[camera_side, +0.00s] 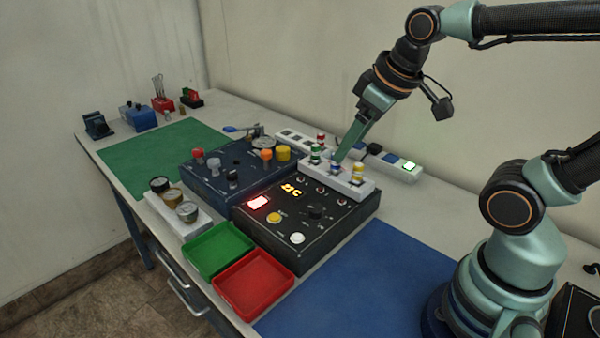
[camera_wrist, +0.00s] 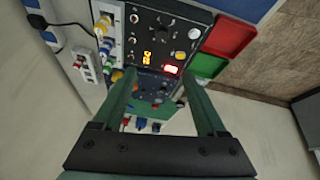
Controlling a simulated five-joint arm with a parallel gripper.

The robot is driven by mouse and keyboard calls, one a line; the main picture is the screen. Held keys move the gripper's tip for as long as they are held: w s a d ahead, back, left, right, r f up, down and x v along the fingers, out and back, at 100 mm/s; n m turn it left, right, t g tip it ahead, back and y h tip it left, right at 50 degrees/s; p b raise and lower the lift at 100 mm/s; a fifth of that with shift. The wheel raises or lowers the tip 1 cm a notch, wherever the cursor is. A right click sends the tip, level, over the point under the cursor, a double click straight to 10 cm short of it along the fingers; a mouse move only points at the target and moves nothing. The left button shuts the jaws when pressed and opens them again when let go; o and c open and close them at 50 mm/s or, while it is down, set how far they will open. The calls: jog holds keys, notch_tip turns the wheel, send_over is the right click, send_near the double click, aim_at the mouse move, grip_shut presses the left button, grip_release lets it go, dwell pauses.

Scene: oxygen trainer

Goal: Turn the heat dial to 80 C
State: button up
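The black control box (camera_side: 345,235) has a lit orange display (camera_side: 291,190) whose small digits end in C; I cannot read them surely. The dark dial (camera_side: 315,212) is on its top, right of the display. In the wrist view the display (camera_wrist: 147,58) and dial (camera_wrist: 162,31) also show, but the dial's pointer is too small to read. My gripper (camera_side: 338,160) points down over the white connector strip behind the box, apart from the dial. In the wrist view my gripper (camera_wrist: 159,78) has its two fingers wide apart with nothing between them.
The white strip (camera_side: 358,193) with several coloured connectors stands behind the dial. A glowing red switch (camera_side: 257,202), yellow button (camera_side: 274,217) and white button (camera_side: 297,238) are on the box. A blue box (camera_side: 208,183) adjoins at left; green and red trays (camera_side: 286,295) lie in front. The blue mat (camera_side: 350,300) is clear.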

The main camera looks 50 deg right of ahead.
jog(key=w+f+n+g, duration=0.2)
jog(key=w+n+g, duration=0.15)
jog(key=n, duration=0.55)
jog(key=n+g, duration=0.2)
jog(key=n, duration=0.9)
send_near(315, 207)
jog(key=f, duration=0.9)
jog(key=shift+s, duration=0.2)
jog(key=shift+r, duration=0.1)
grip_shut()
